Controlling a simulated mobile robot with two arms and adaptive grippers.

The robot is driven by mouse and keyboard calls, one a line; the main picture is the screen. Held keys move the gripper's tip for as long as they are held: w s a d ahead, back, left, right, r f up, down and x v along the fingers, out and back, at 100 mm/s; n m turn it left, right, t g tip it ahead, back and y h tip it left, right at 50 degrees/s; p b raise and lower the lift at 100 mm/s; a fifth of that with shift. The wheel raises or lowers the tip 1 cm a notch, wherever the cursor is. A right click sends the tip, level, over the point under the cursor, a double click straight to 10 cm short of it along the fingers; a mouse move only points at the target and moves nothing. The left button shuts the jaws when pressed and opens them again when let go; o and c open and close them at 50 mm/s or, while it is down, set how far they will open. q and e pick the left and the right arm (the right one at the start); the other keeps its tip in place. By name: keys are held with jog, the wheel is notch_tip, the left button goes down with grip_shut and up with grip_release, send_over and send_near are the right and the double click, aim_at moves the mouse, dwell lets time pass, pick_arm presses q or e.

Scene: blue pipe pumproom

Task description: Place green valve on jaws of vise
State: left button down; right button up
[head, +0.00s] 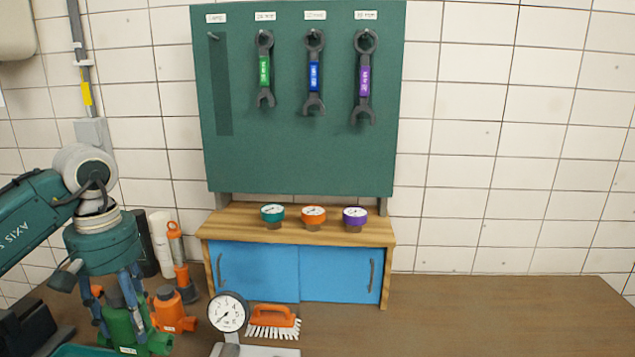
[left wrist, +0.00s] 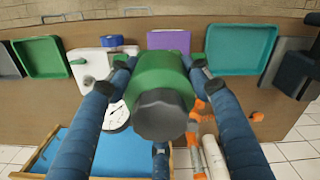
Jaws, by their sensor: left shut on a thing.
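My left gripper (head: 122,300) is shut on the green valve (head: 125,328), its fingers on either side of the body. In the left wrist view the green valve (left wrist: 162,75) sits between the fingers, its dark grey cap (left wrist: 160,115) facing the camera. A dark block that looks like the vise (head: 30,328) stands at the lower left, partly cut off by the frame. It seems to show at the right of the left wrist view (left wrist: 298,72); its jaws are not clear. The valve is apart from it. My right gripper is not in view.
An orange valve (head: 172,310) stands just right of the green one. A pressure gauge (head: 228,312) and an orange brush (head: 273,320) are farther right. A green tray (left wrist: 240,48) lies beside the dark block. The bench's right side is clear.

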aim_at(153, 347)
pick_arm(q)
jog(key=shift+m, duration=0.8)
jog(key=d+f, duration=0.1)
jog(key=s+d+f, duration=0.1)
jog(key=d, duration=0.1)
jog(key=s+d+f, duration=0.1)
jog(key=f, duration=0.1)
jog(key=shift+s+d, duration=0.1)
jog(key=shift+d, duration=0.2)
jog(key=s+d+f+m, duration=0.1)
jog(key=s+d+f, duration=0.2)
jog(key=s, duration=0.3)
jog(key=s+d+f+m, duration=0.2)
jog(key=s+d+f, duration=0.2)
jog(key=s+d, duration=0.1)
jog(key=shift+s+d, duration=0.35)
jog(key=shift+s, duration=0.35)
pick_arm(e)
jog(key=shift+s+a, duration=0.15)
pick_arm(q)
jog(key=shift+w+r, duration=0.1)
jog(key=shift+w, duration=0.05)
